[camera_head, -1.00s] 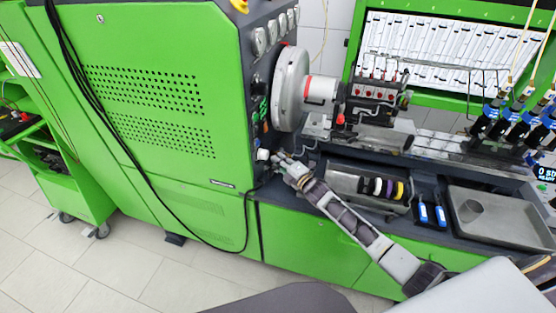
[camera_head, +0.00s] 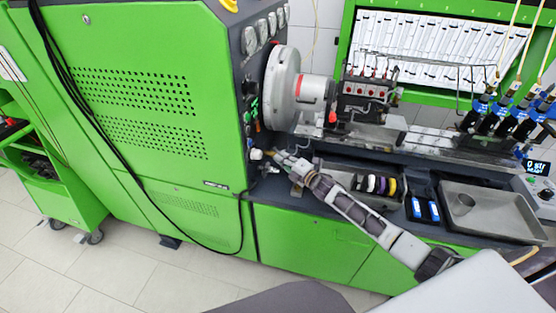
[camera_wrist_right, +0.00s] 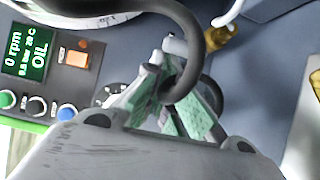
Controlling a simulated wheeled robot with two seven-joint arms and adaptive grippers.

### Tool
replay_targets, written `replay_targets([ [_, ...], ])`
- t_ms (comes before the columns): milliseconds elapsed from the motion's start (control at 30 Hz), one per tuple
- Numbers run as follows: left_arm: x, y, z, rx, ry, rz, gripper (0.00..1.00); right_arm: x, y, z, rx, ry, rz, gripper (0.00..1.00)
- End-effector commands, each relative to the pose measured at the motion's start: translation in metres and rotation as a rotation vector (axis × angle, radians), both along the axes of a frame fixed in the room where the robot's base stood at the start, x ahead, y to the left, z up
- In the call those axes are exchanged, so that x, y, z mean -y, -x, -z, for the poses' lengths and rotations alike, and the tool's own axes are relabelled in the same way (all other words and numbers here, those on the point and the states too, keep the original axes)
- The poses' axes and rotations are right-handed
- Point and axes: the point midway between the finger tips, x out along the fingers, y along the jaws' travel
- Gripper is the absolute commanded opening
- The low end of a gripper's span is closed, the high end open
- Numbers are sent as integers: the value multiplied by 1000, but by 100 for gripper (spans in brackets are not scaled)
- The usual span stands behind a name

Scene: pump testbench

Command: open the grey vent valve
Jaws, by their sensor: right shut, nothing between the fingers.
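My right gripper (camera_head: 280,156) reaches in from the lower right to the front of the green machine's dark side panel. A small whitish round part (camera_head: 257,154) stands just left of its fingertips, apart from them. In the right wrist view the gripper (camera_wrist_right: 178,98) shows its green-padded fingers close together and shut, with nothing held. A thick dark hose loop (camera_wrist_right: 203,35) crosses in front of them. A light grey stub (camera_wrist_right: 174,46) shows just beyond the fingertips; I cannot tell whether it is the vent valve's handle or whether the fingers touch it. My left gripper is not in view.
A display with buttons (camera_wrist_right: 30,52) is at the left of the wrist view, and a brass fitting (camera_wrist_right: 221,36) is near the hose. A tray with coloured rings (camera_head: 375,185), blue-labelled items (camera_head: 425,209) and a metal tray (camera_head: 495,218) lie right of the gripper.

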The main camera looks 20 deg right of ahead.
Motion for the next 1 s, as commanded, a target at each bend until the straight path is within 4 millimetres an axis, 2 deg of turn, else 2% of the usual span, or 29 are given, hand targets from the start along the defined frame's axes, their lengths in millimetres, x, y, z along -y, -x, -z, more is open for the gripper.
replay_targets([
  [300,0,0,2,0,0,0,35,9,0,1,0,-1,0,0],
  [1000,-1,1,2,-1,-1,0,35,11,4,1,-2,-1,0,0],
])
